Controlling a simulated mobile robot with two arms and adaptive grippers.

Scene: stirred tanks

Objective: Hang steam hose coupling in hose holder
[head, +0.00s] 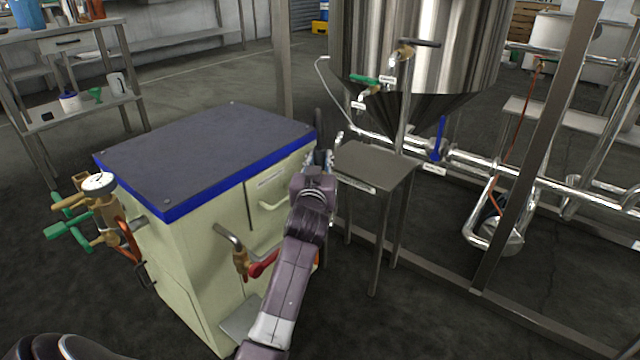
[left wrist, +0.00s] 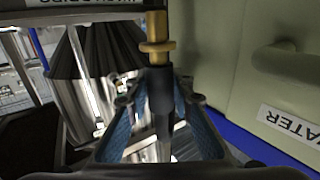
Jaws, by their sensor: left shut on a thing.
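My left gripper (head: 318,160) is in the middle of the head view, between the cream cabinet and the small steel stand. In the left wrist view its blue-padded fingers (left wrist: 160,115) are shut around a dark hose end. The brass steam hose coupling (left wrist: 155,50) sticks out beyond the fingertips, towards the top of that view. In the head view the gripper largely hides the coupling. I cannot pick out the hose holder with certainty. My right gripper is not in view.
The cream cabinet (head: 185,255) with a dark top and blue rim stands close beside the gripper. The small steel stand (head: 375,165) with a labelled edge is just right of it. The steel tank (head: 415,45) and its pipes are behind. Some floor in front is clear.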

